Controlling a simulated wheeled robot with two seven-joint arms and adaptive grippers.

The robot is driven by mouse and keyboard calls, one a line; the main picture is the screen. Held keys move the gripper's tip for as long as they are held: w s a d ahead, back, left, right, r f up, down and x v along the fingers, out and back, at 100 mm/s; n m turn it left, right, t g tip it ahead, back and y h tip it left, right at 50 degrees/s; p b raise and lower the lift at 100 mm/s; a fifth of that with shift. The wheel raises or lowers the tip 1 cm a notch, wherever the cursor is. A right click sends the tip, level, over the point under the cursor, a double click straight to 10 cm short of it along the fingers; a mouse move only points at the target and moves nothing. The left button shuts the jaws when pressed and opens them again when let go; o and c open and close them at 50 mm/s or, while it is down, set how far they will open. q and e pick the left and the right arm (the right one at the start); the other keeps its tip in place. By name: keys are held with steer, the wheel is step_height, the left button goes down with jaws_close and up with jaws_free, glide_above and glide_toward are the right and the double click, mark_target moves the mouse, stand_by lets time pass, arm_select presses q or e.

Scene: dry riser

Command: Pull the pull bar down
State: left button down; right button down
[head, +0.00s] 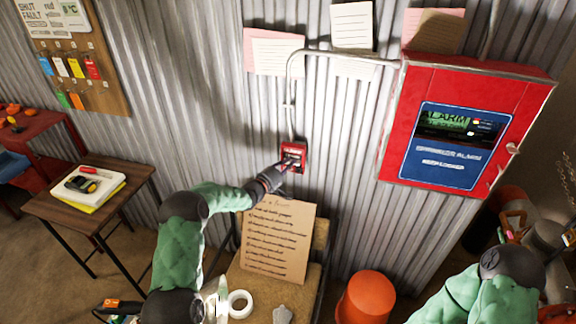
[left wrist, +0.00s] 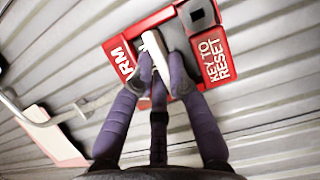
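The red pull station (head: 293,154) is on the corrugated metal wall, below a grey conduit. In the left wrist view the red box (left wrist: 128,62) carries white lettering, "ARM" in part and "KEY TO RESET". Its white pull bar (left wrist: 153,45) stands out from the front, between my finger ends. My left gripper (head: 279,171) is at the station, reaching up from the lower left. In the left wrist view the fingers (left wrist: 161,72) converge and look closed on the bar's two sides. The fingertips hide part of the bar. My right arm shows at lower right, but its gripper is not in view.
A large red alarm panel (head: 395,125) hangs to the right of the station. An orange bucket (head: 366,298) is on the floor. A small wooden table (head: 60,208) stands at left.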

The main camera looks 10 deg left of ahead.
arm_select(q)
step_height(320, 180, down, 2)
steer(key=shift+f+b, duration=0.2)
steer(key=shift+b, duration=0.3)
steer(key=c, duration=1.5)
jaws_free()
steer(key=shift+s, duration=0.1)
steer(key=v, duration=1.2)
steer(key=shift+r, duration=0.1)
